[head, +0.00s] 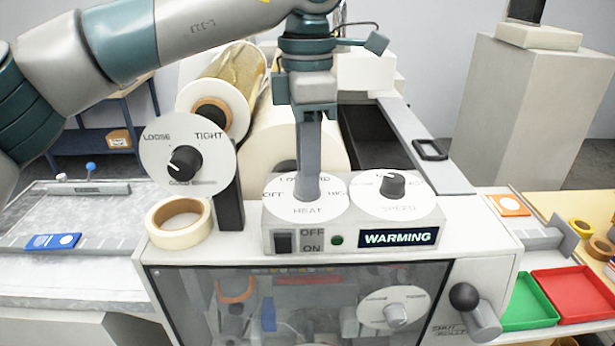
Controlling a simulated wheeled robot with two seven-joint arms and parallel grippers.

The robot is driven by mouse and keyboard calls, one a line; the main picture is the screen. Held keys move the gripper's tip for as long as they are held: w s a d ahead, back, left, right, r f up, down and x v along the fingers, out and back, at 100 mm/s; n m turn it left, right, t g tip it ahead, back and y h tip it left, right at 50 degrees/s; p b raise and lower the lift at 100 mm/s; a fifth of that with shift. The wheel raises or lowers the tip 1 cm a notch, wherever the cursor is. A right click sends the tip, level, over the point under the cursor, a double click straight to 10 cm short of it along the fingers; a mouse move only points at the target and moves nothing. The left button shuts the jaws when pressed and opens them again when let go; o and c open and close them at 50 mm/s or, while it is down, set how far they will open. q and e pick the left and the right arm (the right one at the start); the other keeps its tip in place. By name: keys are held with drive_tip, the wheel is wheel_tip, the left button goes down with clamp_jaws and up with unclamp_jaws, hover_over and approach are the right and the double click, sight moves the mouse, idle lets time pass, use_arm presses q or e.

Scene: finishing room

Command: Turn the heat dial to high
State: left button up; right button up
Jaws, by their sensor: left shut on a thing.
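The heat dial (307,210) is a white round plate marked OFF, HIGH and HEAT, with more lettering along its top edge partly covered. It is on the left of the control box on top of the machine. My left gripper (307,190) points straight down over its middle, shut on the heat knob. The fingers hide the knob, so I cannot tell which way its pointer faces. My right gripper is not in view.
The speed dial (393,198) with its black knob is close on the right. The tension dial (187,150) stands upright on the left, above a tape roll (178,222). A display (398,237) reads WARMING. Green (528,300) and red (570,292) trays lie at the right.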

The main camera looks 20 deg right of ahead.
use_arm(q)
drive_tip(key=m, duration=0.3)
drive_tip(key=shift+r+m+b, duration=0.1)
drive_tip(key=shift+m+b, duration=0.2)
idle(0.4)
drive_tip(key=o, duration=1)
drive_tip(key=shift+o, duration=0.2)
